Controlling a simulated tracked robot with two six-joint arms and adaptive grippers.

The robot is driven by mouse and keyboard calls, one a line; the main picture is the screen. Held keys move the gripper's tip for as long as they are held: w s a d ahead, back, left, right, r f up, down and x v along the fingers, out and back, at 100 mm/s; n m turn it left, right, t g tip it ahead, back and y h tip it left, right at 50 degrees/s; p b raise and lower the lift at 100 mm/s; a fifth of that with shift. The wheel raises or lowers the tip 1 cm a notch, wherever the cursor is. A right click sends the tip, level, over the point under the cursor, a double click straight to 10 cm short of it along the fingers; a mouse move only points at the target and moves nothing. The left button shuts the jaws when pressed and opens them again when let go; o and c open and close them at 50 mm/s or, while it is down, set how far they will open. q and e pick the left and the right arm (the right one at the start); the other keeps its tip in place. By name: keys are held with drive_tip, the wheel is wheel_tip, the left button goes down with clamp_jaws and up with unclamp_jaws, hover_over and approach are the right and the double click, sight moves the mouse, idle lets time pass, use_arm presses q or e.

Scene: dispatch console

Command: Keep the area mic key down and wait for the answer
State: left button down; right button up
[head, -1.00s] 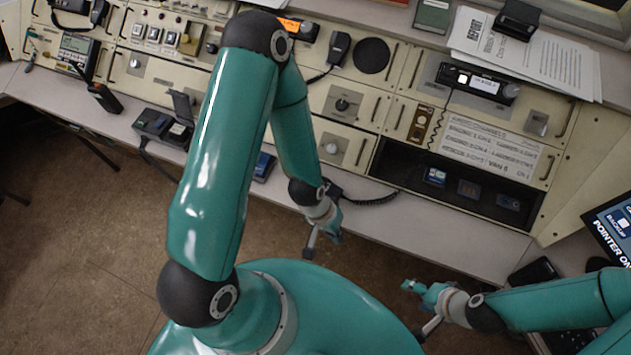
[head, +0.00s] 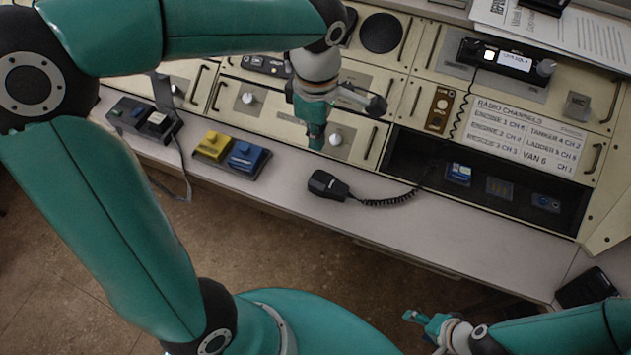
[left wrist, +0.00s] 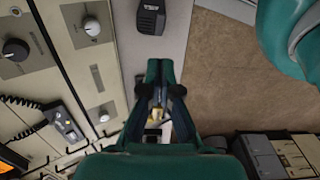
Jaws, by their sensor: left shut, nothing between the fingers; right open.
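My left gripper (head: 316,140) is shut and empty, fingertips pointing down, over the console front beside a white knob (head: 335,137). It also shows in the left wrist view (left wrist: 160,64). A black hand mic (head: 325,185) with a coiled cord lies on the ledge, near the gripper and apart from it; it also shows in the left wrist view (left wrist: 150,17). A yellow key (head: 213,146) and a blue key (head: 247,156) sit on a dark base further left. I cannot tell which key is the area mic's. My right gripper (head: 414,318) is open at the bottom, away from the console.
A dark unit with a grey key (head: 157,121) stands further left on the ledge (head: 430,225). A radio with a lit display (head: 513,62), a channel list (head: 530,135) and an open bay (head: 410,157) are to the right. The ledge right of the hand mic is clear.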

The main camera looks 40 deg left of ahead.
sight(317, 185)
idle(0.3)
use_arm(q)
wheel_tip(317, 185, down, 14)
idle(0.6)
